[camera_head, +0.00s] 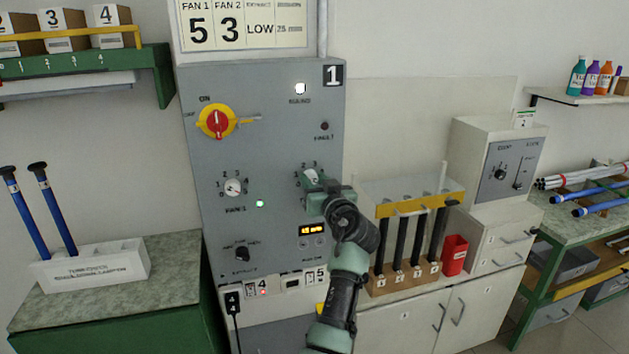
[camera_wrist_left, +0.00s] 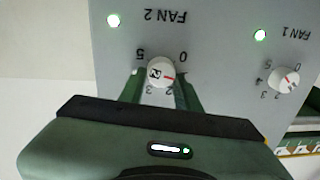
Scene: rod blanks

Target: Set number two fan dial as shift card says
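The shift card (camera_head: 245,25) above the grey panel reads FAN 1 5, FAN 2 3, LOW and 25 mm. The FAN 2 dial (camera_wrist_left: 160,72) is a round white knob with a red mark, seen upside down in the left wrist view. My left gripper (camera_wrist_left: 160,88) has one finger on each side of this knob, seemingly with narrow gaps. In the head view, my left gripper (camera_head: 315,183) partly covers the FAN 2 dial (camera_head: 311,175). My right gripper is not in view.
The FAN 1 dial (camera_head: 232,187) is beside FAN 2, with a lit green lamp (camera_head: 260,203). A red-and-yellow ON switch (camera_head: 215,121) is above. Below are a lit display (camera_head: 313,230) and a black knob (camera_head: 242,254). A rack of black rods (camera_head: 405,285) stands close to the right.

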